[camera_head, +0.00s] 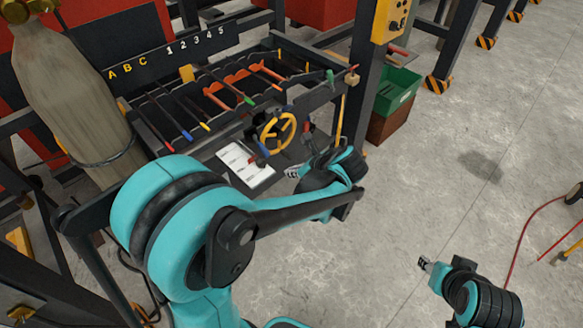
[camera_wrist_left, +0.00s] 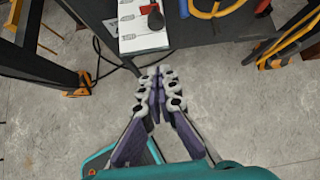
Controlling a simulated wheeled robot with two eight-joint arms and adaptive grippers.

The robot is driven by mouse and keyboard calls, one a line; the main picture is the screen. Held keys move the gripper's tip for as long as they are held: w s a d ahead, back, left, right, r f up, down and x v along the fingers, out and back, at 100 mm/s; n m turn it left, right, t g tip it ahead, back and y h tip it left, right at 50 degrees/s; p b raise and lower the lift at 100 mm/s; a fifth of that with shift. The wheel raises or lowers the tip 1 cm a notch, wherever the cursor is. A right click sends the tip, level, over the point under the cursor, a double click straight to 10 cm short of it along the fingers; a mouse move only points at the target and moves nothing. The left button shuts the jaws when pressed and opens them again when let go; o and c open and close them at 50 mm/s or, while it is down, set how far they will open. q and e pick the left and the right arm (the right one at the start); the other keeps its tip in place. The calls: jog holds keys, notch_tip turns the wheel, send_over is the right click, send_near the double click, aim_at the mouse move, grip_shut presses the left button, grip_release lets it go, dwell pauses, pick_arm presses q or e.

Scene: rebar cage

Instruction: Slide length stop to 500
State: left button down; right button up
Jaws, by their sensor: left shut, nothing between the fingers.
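The dark bench (camera_head: 215,150) carries colored-tipped rods and orange pieces. A yellow block (camera_head: 187,73) sits at the back of its rack; I cannot tell whether this is the length stop. No 500 mark is legible. A white plate (camera_head: 245,165) with printed rows lies at the bench front; in the left wrist view the plate (camera_wrist_left: 140,30) has a black knob (camera_wrist_left: 155,17) and a red piece by it. My left gripper (camera_head: 292,172) is just in front of the bench, to the right of the plate. In the wrist view it (camera_wrist_left: 160,85) is shut and empty. My right gripper (camera_head: 424,263) hangs over open floor.
A yellow handwheel (camera_head: 277,133) stands right of the plate. A dark post with a yellow control box (camera_head: 392,20) rises beside the bench. A green bin (camera_head: 397,90) is behind it. A red hose (camera_head: 530,225) lies at right. The floor between is clear.

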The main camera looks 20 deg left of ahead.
pick_arm(q)
jog(key=shift+w+a+r+b+x, duration=0.15)
jog(key=shift+a+r+b+x, duration=0.45)
jog(key=shift+x, duration=1.6)
jog(key=shift+w+r+b+x, duration=0.15)
jog(key=shift+b+x, duration=0.85)
jog(key=shift+x, duration=1.15)
jog(key=shift+w+a+r+b+x, duration=0.3)
jog(key=shift+b+x, duration=0.5)
jog(key=shift+x, duration=1.4)
jog(key=shift+s, duration=0.1)
jog(key=shift+a, duration=0.1)
jog(key=w+a, duration=0.1)
jog(key=a, duration=0.2)
jog(key=w+a, duration=0.1)
jog(key=a, duration=0.2)
jog(key=w+a, duration=0.2)
jog(key=a, duration=0.1)
jog(key=shift+a, duration=0.35)
jog(key=shift+r, duration=0.1)
jog(key=shift+m, duration=0.3)
